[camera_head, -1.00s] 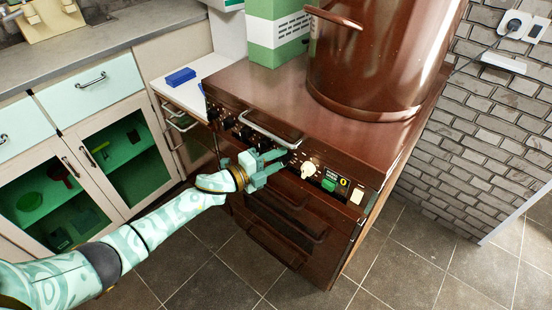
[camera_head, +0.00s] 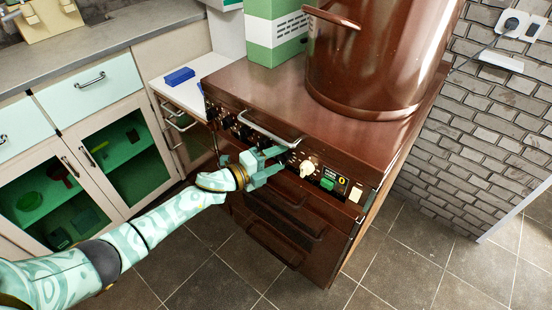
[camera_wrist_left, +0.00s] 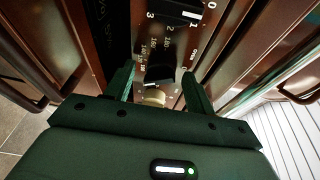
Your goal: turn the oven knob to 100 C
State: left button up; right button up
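The brown oven (camera_head: 285,215) has a sloping front panel with a row of knobs. A black knob (camera_wrist_left: 160,68), with small numbers such as 140 and 180 beside it, looks like the oven knob; its exact setting is too small to read. My left gripper (camera_head: 279,158) is at the panel, and its fingers hide this knob in the head view. In the wrist view the left gripper (camera_wrist_left: 159,80) is open, one finger on each side of the black knob. I cannot tell whether they touch it. My right gripper is not in view.
A cream knob (camera_head: 309,168) sits just right of the gripper. A metal rail (camera_head: 268,132) runs along the panel's upper edge. A large brown pot (camera_head: 375,65) and a green-white box (camera_head: 275,35) stand on the stove. Floor in front is clear.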

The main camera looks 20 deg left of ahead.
pick_arm(q)
jog(key=p+v, duration=0.3)
jog(key=v, duration=1.3)
jog(key=shift+a, duration=0.15)
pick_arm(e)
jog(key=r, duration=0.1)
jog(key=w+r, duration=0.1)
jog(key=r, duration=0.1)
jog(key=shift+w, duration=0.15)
pick_arm(q)
jog(key=shift+s, duration=0.1)
